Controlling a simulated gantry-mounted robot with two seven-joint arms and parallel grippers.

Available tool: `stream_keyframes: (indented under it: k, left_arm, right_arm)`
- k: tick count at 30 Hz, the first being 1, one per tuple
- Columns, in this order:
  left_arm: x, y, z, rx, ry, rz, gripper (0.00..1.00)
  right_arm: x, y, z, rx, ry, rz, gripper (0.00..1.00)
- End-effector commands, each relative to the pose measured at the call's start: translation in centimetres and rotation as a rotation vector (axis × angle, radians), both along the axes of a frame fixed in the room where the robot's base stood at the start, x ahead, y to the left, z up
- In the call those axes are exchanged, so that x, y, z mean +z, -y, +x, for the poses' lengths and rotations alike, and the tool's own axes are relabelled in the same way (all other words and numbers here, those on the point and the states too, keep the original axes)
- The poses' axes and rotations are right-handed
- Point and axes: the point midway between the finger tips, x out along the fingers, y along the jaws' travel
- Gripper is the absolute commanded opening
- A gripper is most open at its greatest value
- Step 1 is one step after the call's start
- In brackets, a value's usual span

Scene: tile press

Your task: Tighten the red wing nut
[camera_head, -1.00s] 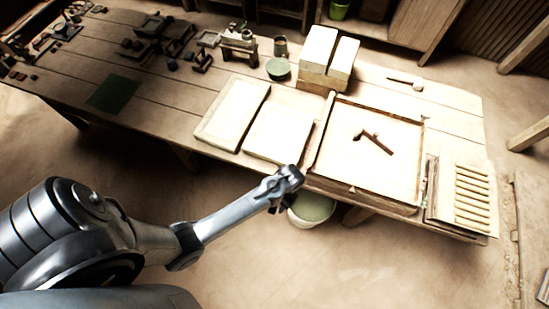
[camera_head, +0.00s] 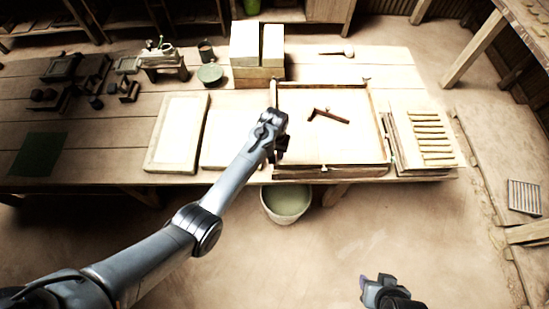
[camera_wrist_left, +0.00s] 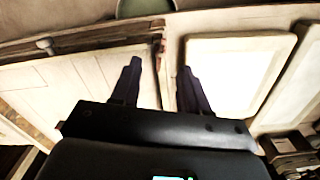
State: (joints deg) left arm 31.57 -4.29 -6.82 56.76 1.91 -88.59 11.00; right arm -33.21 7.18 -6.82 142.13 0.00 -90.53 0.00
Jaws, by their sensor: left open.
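No red wing nut can be made out; small fittings sit on the rim of the wooden tile press frame (camera_head: 384,135), but their colour is unclear. One fitting is at the front edge (camera_head: 323,169), and a small knob (camera_wrist_left: 45,45) shows on the edge in the left wrist view. My left gripper (camera_head: 280,146) is over the front left corner of the frame.
A dark brown L-shaped tool (camera_head: 328,116) lies inside the frame. Pale slabs (camera_head: 177,132) lie left of it, a slatted rack (camera_head: 432,138) right. Blocks (camera_head: 257,50) stand behind. A bucket (camera_head: 287,203) stands below the front edge. The back right tabletop is mostly clear.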

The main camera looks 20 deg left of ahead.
Motion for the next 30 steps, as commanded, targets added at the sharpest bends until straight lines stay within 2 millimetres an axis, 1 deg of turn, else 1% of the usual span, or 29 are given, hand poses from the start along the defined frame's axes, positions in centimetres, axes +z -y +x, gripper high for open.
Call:
stream_keyframes:
  k: [1, 3, 9, 15, 23, 24, 25, 30]
  left_arm:
    - [-1.0, 0.0, 0.0, 0.0, -0.003, 0.0, 0.45]
    - [-2.1, 0.0, 0.0, 0.0, -0.003, 0.0, 0.45]
    - [-4.4, 0.0, 0.0, 0.001, -0.001, 0.0, 0.45]
    - [-5.3, 0.0, 0.0, 0.001, 0.0, -0.001, 0.45]
    - [-5.4, 0.0, 0.0, 0.0, 0.0, -0.001, 0.45]
    - [-5.4, 0.0, 0.0, 0.0, 0.0, -0.001, 0.43]
    - [-5.4, 0.0, 0.0, 0.0, 0.0, -0.001, 0.39]
    - [-5.4, 0.0, 0.0, 0.0, 0.0, -0.001, 0.12]
  right_arm:
    - [-0.2, -0.1, 0.0, -0.001, 0.0, 0.001, 0.43]
    - [-0.3, -0.1, 0.0, -0.002, 0.0, 0.004, 0.43]
    - [-0.7, -0.2, 0.0, -0.004, 0.0, 0.009, 0.43]
    - [-0.9, -0.3, 0.0, -0.005, -0.001, 0.01, 0.43]
    - [-0.9, -0.3, 0.0, -0.004, 0.0, 0.01, 0.43]
    - [-0.9, -0.2, 0.0, -0.004, -0.001, 0.008, 0.43]
    - [-0.9, -0.2, 0.0, -0.004, -0.001, 0.008, 0.43]
    - [-0.9, -0.1, 0.0, 0.001, -0.001, 0.002, 0.43]
